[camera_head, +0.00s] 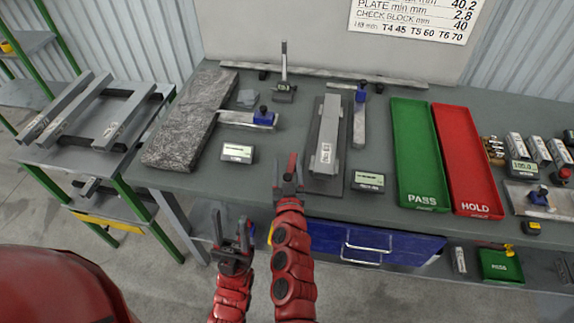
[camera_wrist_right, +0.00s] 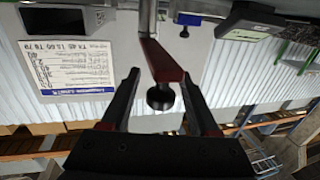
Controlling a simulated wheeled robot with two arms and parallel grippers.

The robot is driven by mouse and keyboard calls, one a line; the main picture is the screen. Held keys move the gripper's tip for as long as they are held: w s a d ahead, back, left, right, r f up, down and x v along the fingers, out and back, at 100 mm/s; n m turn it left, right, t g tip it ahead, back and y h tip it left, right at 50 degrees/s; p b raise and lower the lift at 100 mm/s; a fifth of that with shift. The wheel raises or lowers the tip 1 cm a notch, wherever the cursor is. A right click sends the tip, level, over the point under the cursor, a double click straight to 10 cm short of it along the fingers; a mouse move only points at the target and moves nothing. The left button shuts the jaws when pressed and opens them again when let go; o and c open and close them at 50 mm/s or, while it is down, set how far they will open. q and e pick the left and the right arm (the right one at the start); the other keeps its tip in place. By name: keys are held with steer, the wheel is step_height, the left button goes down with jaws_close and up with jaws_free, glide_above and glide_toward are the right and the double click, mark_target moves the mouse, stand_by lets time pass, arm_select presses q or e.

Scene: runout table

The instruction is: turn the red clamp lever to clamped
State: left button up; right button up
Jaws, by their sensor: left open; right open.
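The red clamp lever (camera_wrist_right: 160,60) shows in the right wrist view as a red arm with a black knob (camera_wrist_right: 160,97) at its end. The knob is between the two fingers of my right gripper (camera_wrist_right: 160,100), with a gap on either side. In the head view my right gripper (camera_head: 288,185) is at the table's front edge, left of the grey block fixture (camera_head: 325,150), and hides most of the lever. My left gripper (camera_head: 233,243) is open and empty, in front of and below the table edge.
The grey table holds a dark stone slab (camera_head: 185,125), small display boxes (camera_head: 237,153) and (camera_head: 369,181), a green PASS tray (camera_head: 415,150) and a red HOLD tray (camera_head: 465,160). A blue drawer (camera_head: 375,243) is under the front edge. A rack of bars (camera_head: 90,120) stands at left.

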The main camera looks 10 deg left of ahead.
steer(key=shift+c, duration=0.4)
jaws_close()
stand_by(0.9)
